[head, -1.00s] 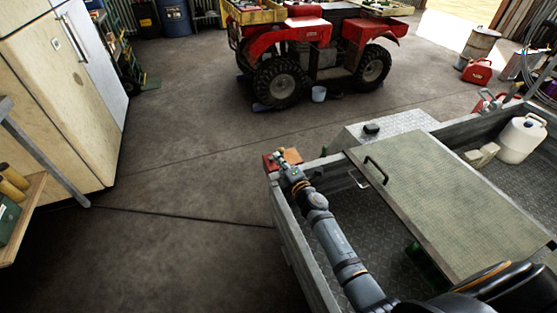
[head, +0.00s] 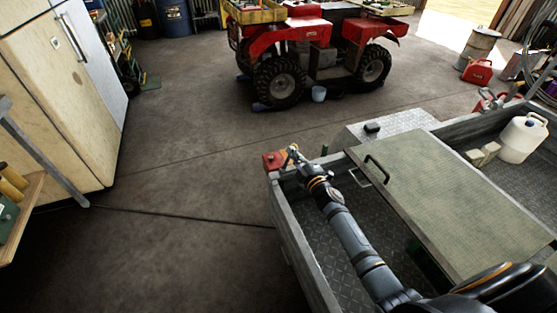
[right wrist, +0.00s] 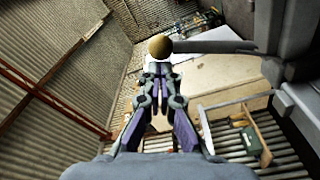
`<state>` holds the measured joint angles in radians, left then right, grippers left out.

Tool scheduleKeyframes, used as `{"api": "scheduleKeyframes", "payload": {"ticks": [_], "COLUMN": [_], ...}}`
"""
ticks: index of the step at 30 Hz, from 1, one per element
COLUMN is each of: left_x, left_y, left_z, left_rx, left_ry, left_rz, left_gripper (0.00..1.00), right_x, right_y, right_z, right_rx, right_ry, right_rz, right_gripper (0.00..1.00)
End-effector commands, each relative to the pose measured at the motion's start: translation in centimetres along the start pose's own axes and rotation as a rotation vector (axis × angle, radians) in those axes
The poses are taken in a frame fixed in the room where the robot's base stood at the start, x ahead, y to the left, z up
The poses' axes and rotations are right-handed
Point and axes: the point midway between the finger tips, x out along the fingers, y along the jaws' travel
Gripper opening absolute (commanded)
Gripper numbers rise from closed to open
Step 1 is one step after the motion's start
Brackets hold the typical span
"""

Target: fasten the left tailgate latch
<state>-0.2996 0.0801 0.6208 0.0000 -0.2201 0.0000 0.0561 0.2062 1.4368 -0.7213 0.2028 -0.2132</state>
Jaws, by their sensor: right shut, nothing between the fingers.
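In the right wrist view, a latch lever (right wrist: 215,47) shows as a grey bar with a round tan knob (right wrist: 160,47) at its left end. My right gripper (right wrist: 160,72) is shut and empty, its fingertips just below the knob in that picture. I cannot tell whether they touch it. In the head view my right gripper (head: 297,160) is at the trailer's upper left corner, beside a red lamp box (head: 273,162). The latch is too small and covered to read there. My left gripper is not in view.
The trailer wall (head: 283,222) runs below my right arm. A flat panel with a black handle (head: 440,190) lies across the trailer. A white jug (head: 522,138) stands at the right. A red quad bike (head: 310,40) is beyond, with open floor between.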

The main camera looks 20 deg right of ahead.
Motion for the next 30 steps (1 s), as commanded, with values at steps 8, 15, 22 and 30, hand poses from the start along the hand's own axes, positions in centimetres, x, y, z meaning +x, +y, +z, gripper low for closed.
{"api": "scheduleKeyframes", "payload": {"ticks": [8,15,22,30], "left_x": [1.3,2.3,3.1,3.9], "left_y": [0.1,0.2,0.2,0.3], "left_z": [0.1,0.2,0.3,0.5], "left_rx": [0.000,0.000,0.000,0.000], "left_ry": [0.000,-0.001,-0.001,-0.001], "left_rz": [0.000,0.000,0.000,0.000], "left_gripper": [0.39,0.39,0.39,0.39], "right_x": [-0.3,-0.6,-0.8,-0.9], "right_y": [0.1,-0.2,-0.9,-1.8], "right_z": [2.9,5.2,7.1,8.7], "right_rx": [0.260,0.487,0.688,0.860], "right_ry": [0.000,-0.002,-0.002,-0.001], "right_rz": [0.029,0.054,0.076,0.096], "right_gripper": [0.00,0.00,0.00,0.00]}}
